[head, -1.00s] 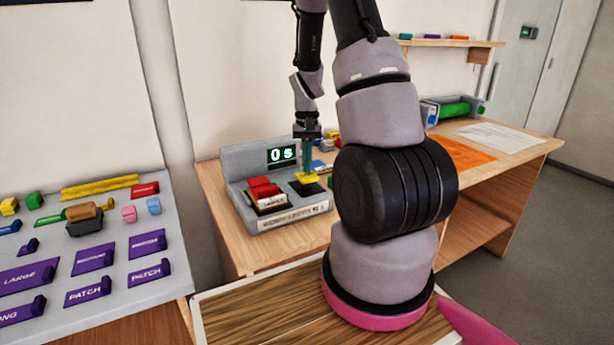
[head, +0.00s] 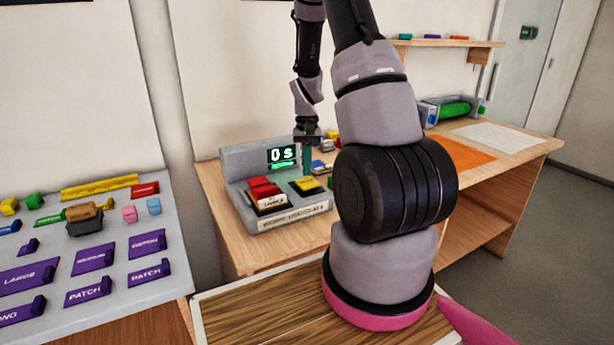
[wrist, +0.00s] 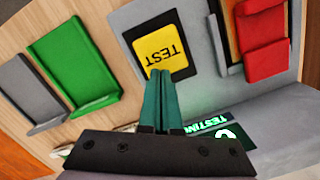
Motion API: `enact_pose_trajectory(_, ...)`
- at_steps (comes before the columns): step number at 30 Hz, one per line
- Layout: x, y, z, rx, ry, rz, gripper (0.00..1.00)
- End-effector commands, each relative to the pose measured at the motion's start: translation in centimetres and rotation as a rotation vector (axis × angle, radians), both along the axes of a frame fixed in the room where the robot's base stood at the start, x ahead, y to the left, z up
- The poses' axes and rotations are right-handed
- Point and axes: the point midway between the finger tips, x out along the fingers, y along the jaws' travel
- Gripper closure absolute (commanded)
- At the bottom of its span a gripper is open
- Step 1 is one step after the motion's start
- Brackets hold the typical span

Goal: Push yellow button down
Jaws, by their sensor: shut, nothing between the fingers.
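The yellow button (head: 307,184) sits on the grey testing unit (head: 300,217). It also shows in the wrist view as a yellow pad marked TEST (wrist: 158,46) in a black surround. My gripper (head: 308,171) is shut and empty, its green fingers pointing down by the button's display side. In the wrist view the closed fingertips (wrist: 163,72) appear just beside the pad's lower edge; the exact height gap cannot be told. The unit's display (head: 283,155) reads 0s with a green line under it; the wrist view shows the word TESTING (wrist: 207,124).
A red part (head: 262,186) sits on the unit left of the button. Behind the unit lie small coloured items. A panel with purple labelled blocks (head: 93,258) stands at left. An orange sheet (head: 463,152) lies on the bench at right.

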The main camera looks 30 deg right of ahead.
Motion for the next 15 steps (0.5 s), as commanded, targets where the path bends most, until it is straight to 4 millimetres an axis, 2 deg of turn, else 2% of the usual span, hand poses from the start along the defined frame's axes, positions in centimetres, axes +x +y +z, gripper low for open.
enact_pose_trajectory(3,1.1,-0.6,0.4,-0.001,0.0,0.0,1.0)
enact_pose_trajectory(11,1.1,-0.6,0.5,-0.001,0.0,0.001,1.0)
enact_pose_trajectory(15,1.3,-0.6,1.4,0.0,-0.002,0.0,1.0)
